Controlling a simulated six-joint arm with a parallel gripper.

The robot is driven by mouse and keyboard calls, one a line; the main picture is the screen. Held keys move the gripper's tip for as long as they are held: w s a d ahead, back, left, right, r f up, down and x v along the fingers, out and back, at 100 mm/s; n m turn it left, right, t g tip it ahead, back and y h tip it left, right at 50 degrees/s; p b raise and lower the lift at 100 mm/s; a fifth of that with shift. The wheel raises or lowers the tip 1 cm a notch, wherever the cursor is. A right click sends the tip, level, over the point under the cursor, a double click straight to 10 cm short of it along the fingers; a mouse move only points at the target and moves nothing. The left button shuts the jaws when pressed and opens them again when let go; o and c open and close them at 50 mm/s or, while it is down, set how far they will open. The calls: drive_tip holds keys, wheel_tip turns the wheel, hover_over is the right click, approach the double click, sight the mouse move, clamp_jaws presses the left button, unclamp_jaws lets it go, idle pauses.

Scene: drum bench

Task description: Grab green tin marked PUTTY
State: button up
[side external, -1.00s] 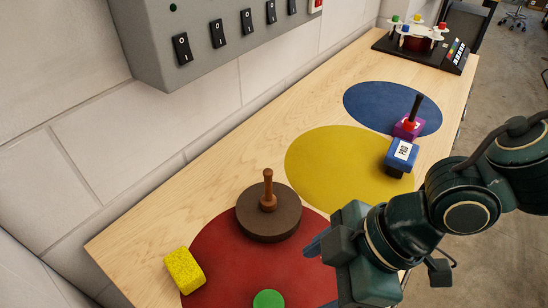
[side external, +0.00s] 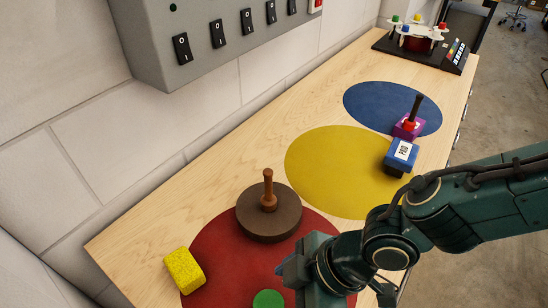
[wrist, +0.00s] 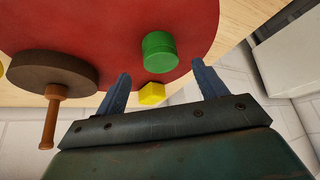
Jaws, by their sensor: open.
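The green tin (side external: 268,300) stands on the red circle at the bottom edge of the side external view, partly cut off. It shows whole in the wrist view (wrist: 159,52), beyond and between my fingertips; no PUTTY marking is readable. My gripper (wrist: 163,82) is open and empty, its two blue fingers apart. In the side external view my gripper (side external: 289,268) is just right of and above the tin in the picture, and does not touch it in the wrist view.
A brown disc with a wooden handle (side external: 268,222) and a yellow sponge-like block (side external: 184,270) are on or beside the red circle (side external: 222,250). A blue stamp block (side external: 400,156) and a purple block (side external: 408,128) stand farther back. A grey switch box (side external: 160,50) hangs on the wall.

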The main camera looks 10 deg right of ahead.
sight(269, 304)
drive_tip(key=shift+a+f, duration=0.15)
drive_tip(key=shift+f, duration=0.1)
drive_tip(key=shift+x, duration=2.55)
drive_tip(key=c, duration=1.1)
drive_tip(key=shift+r, duration=0.15)
wheel_tip(269, 304, up, 20)
drive_tip(key=shift+f, duration=0.1)
